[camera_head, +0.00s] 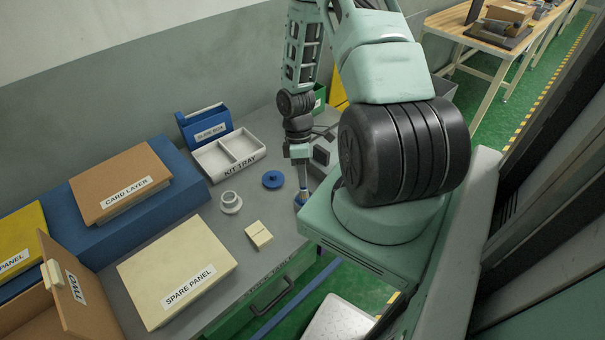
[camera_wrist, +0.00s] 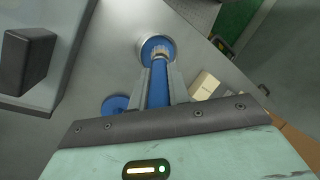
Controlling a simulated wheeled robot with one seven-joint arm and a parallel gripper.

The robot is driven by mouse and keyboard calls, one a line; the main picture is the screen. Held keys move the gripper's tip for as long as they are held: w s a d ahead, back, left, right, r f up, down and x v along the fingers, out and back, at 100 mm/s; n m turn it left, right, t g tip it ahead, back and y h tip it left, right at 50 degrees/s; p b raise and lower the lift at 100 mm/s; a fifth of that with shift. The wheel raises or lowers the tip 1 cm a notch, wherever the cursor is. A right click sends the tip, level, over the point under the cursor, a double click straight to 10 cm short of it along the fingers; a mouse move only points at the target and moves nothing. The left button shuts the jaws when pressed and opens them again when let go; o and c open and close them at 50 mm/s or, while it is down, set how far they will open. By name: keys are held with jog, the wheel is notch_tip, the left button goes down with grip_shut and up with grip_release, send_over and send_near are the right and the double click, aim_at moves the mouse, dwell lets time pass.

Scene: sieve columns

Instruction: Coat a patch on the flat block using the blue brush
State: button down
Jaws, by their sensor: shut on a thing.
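My gripper (camera_head: 300,172) points down over the grey bench and is shut on the blue brush. In the wrist view the blue brush handle (camera_wrist: 159,88) runs between the two fingers. Its far end meets a round blue area with a pale rim (camera_wrist: 157,48); I cannot tell whether it touches. A small cream block (camera_head: 259,235), apparently the flat block, lies on the bench to the lower left of my gripper in the head view. It also shows right of the fingers in the wrist view (camera_wrist: 204,85). The brush's bristles are hidden.
A blue knobbed disc (camera_head: 273,180) and a white ring-shaped piece (camera_head: 231,202) lie near the block. The kit tray (camera_head: 229,157) stands behind. A spare panel (camera_head: 178,272) fills the bench front left. The bench edge runs close to the block.

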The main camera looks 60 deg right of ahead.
dwell(0.3)
notch_tip(320, 180, up, 7)
jog(key=p, duration=0.6)
dwell(0.9)
